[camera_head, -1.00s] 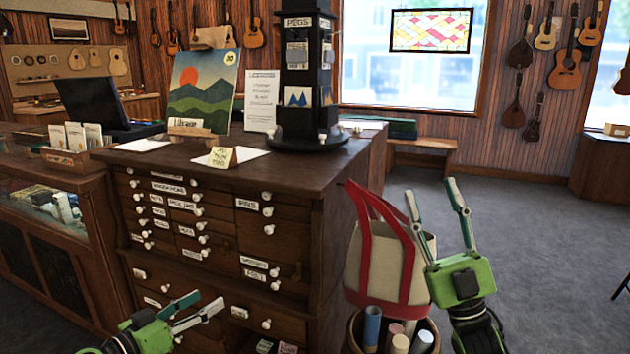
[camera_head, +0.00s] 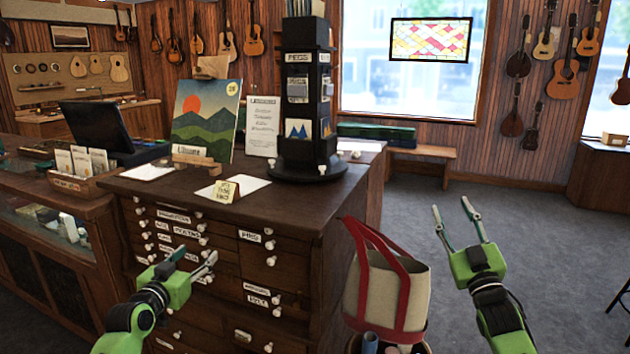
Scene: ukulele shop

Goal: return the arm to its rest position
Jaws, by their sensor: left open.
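My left gripper (camera_head: 194,262) is green with grey fingers. It is open and empty in front of the labelled drawer front. My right gripper (camera_head: 458,212) points up with its two fingers spread apart and nothing between them. It is to the right of a cream tote bag with red straps (camera_head: 392,292), apart from it, over the grey floor.
The wooden drawer cabinet (camera_head: 300,225) fills the middle, with a dark rotating rack (camera_head: 305,110), a painting (camera_head: 205,118) and a sign on top. A glass counter (camera_head: 50,222) stands at left. Grey floor (camera_head: 560,240) is free at right.

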